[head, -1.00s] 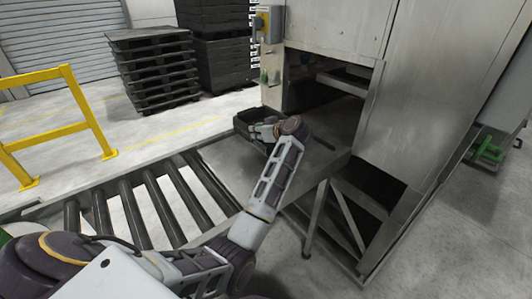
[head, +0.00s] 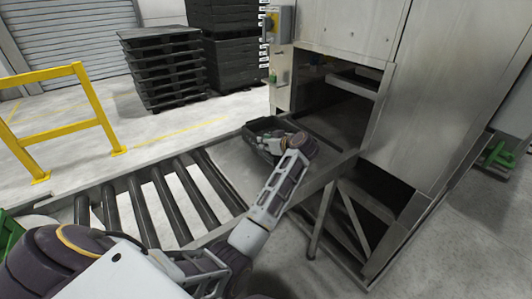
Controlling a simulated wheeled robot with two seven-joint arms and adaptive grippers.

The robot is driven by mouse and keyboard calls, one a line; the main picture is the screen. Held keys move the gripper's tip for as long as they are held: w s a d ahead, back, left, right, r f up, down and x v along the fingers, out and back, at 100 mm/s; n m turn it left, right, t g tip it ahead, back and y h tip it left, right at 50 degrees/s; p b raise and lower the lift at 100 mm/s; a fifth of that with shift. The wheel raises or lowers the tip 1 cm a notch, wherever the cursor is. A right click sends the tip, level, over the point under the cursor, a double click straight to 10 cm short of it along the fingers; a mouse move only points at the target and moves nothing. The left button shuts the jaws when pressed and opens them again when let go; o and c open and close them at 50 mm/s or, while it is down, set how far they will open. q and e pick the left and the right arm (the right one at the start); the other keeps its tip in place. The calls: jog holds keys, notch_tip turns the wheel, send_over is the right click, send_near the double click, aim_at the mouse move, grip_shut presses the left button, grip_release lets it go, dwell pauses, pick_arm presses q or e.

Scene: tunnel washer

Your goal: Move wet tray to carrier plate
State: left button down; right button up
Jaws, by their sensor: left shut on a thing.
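The wet tray (head: 262,127) is a dark, shallow tray at the mouth of the steel washer, on the metal table (head: 222,160) at its outlet. My left gripper (head: 268,142) is at the tray's near side, shut on it; the wrist and arm hide much of the tray and the fingertips. My right gripper is not in view. I cannot pick out a carrier plate in this view.
A roller conveyor (head: 158,205) joins the table on the left. The washer housing (head: 440,90) stands on the right, with a dark opening (head: 335,110). A yellow rail (head: 62,130) and stacked black pallets (head: 165,68) stand behind, with clear floor between.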

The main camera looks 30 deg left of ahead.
aim_at(266, 152)
pick_arm(q)
jog(key=shift+f, duration=2.45)
jog(key=c, duration=1.3)
grip_release()
jog(key=shift+d, duration=0.1)
jog(key=shift+v, duration=3.65)
